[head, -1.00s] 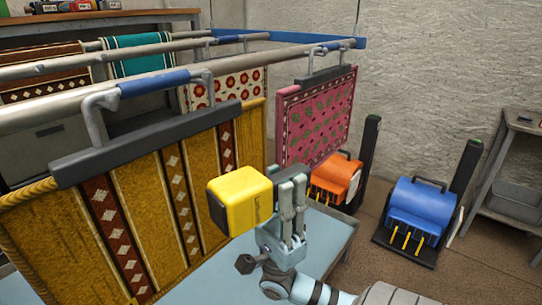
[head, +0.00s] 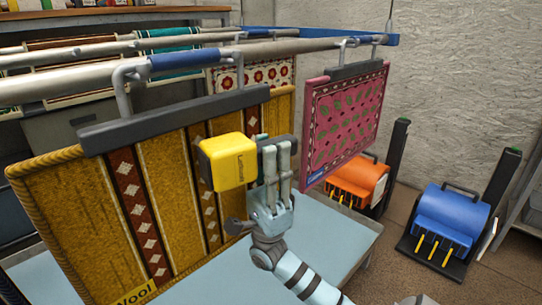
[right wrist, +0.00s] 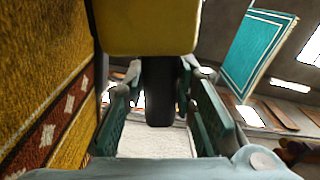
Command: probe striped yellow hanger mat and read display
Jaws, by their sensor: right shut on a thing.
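The striped yellow mat (head: 85,215) hangs from a dark clamp hanger (head: 180,118) on the front rail. It has brown bands with white diamonds and a "Wool" label at its lower edge. My right gripper (head: 275,160) is shut on the dark grip of a yellow meter (head: 228,162). The meter is in front of the mat's upper right part; I cannot tell whether it touches. In the right wrist view, the yellow body (right wrist: 148,25) is at the top, its black grip (right wrist: 158,90) between my fingers, and the mat (right wrist: 40,70) at left. No display face shows. My left gripper is not in view.
A pink mat (head: 345,120) hangs to the right of the yellow one. More mats hang on rails behind. A pale blue table surface (head: 215,285) lies below. Orange (head: 358,182) and blue (head: 447,220) scrubber machines stand on the floor at right.

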